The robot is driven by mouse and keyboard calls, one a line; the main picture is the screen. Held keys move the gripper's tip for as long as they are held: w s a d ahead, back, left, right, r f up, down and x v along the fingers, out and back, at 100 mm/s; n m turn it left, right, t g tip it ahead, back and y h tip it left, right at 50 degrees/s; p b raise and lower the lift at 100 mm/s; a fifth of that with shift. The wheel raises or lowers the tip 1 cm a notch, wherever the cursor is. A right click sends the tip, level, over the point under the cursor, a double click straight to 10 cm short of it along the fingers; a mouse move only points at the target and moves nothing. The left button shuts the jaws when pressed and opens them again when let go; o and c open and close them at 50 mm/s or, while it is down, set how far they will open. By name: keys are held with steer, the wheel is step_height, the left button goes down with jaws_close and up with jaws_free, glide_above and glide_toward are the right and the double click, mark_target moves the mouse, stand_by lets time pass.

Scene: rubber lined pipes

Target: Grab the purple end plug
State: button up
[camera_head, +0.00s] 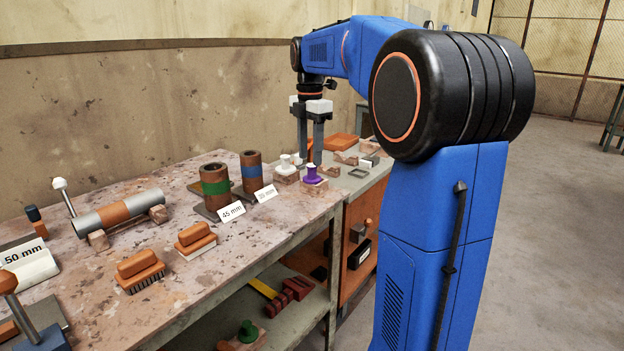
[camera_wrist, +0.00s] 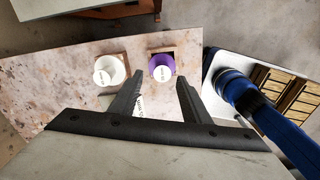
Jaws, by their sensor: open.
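The purple end plug (camera_head: 312,174) stands upright on a small wooden block near the far right end of the workbench. In the wrist view the purple end plug (camera_wrist: 162,67) shows from above, just beyond the fingertips and roughly between their lines. My gripper (camera_head: 309,160) is open and empty, its fingers pointing down above and slightly behind the plug in the head view. In the wrist view my gripper (camera_wrist: 160,85) has its two dark fingers apart. A white end plug (camera_head: 286,165) stands on its own wooden block to the left, and shows in the wrist view (camera_wrist: 109,70).
A second, lower bench (camera_head: 365,185) with wooden cradles lies to the right.

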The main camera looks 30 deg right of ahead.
mark_target(312, 177)
steer(key=shift+s+d+f, duration=0.1)
steer(key=shift+d+f, duration=0.05)
steer(key=shift+f, duration=1)
steer(key=shift+s+d+f, duration=0.1)
steer(key=shift+f, duration=1)
jaws_close()
